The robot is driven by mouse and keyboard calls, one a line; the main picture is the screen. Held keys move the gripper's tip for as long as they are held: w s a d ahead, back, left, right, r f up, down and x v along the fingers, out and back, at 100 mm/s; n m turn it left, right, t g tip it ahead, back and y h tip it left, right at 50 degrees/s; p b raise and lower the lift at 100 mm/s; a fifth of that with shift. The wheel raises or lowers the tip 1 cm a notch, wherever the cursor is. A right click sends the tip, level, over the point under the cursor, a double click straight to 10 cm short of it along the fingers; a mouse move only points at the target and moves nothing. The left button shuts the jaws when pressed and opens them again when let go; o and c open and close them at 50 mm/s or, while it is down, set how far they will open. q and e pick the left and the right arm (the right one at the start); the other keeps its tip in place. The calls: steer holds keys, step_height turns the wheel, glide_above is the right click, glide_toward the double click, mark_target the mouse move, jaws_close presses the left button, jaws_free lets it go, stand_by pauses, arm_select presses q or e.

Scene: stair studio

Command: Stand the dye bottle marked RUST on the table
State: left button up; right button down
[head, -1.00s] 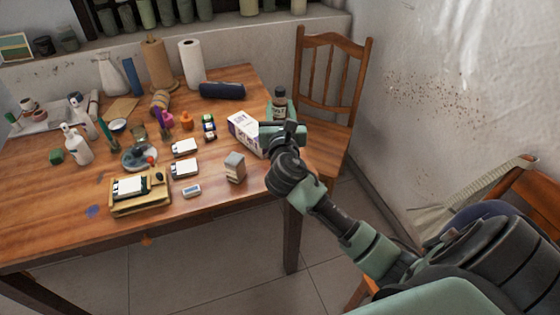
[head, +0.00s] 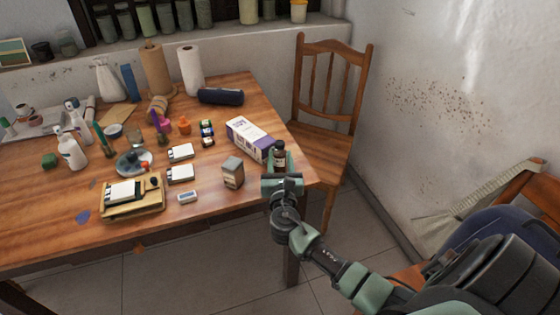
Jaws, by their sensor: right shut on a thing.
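A small dark bottle with a dark cap and a pale label (head: 280,157) is upright at the right end of the wooden table (head: 200,219). The writing on its label is too small to read. My right gripper (head: 281,178) is shut on the dark bottle, reaching it from the near side. The bottle's lower part is hidden by the gripper, so I cannot tell whether its base touches the tabletop. My left gripper is not in view.
A white and purple box (head: 249,139) lies just left of the bottle. A small grey box (head: 233,172) stands to the left of the gripper. A wooden chair (head: 325,140) is beyond the table's right edge. Several bottles and tools crowd the table's left half.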

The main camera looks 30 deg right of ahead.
steer(key=c, duration=0.9)
jaws_free()
steer(key=shift+r, duration=0.2)
steer(key=v, duration=1.2)
steer(key=shift+f, duration=0.2)
